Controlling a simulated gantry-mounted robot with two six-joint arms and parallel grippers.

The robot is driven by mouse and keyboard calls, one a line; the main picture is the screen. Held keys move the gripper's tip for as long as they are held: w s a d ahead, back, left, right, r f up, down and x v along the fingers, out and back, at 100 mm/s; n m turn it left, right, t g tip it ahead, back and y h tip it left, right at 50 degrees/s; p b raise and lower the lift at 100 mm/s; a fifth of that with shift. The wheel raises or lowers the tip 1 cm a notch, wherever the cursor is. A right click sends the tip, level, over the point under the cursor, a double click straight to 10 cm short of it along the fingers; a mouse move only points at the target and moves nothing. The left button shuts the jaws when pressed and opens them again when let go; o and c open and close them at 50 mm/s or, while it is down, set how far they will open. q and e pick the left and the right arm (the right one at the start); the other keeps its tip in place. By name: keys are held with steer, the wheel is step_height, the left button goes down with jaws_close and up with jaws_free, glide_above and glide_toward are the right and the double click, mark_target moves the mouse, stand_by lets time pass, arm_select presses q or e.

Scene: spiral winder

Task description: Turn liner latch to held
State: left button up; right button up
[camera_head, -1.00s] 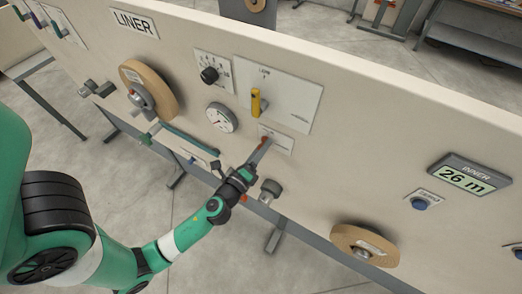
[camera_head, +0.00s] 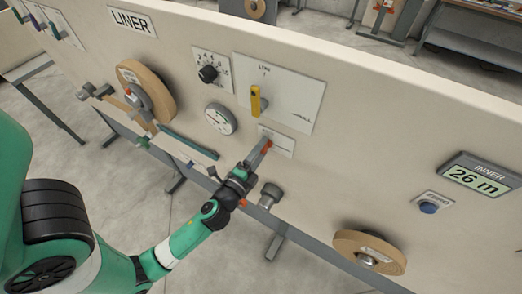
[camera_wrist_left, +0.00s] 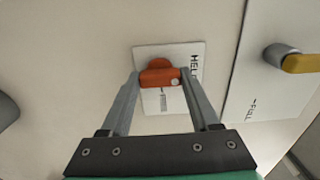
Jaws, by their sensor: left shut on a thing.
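The liner latch (camera_wrist_left: 160,76) is a small orange lever on a white label plate (camera_wrist_left: 152,101) on the panel. In the left wrist view its bar lies across between my fingers, and a white dot shows near its right end. The word HELD, partly cut, stands along the plate's right side. My left gripper (camera_wrist_left: 161,78) is shut on the latch, a finger at each end. In the head view the latch (camera_head: 267,147) shows as an orange patch beside my left gripper (camera_head: 264,146), below the yellow lever. My right gripper is not in view.
A yellow lever (camera_head: 256,101) on a large white plate is just above the latch. A grey round knob (camera_head: 270,194) sticks out below. Tape reels (camera_head: 368,250) are mounted at lower right and upper left.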

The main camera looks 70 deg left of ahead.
arm_select(q)
steer(key=o, duration=1.4)
steer(key=shift+c, duration=0.2)
steer(key=b+v, duration=0.3)
steer(key=v, duration=0.8)
steer(key=shift+s+b, duration=0.35)
steer(key=shift+d, duration=0.15)
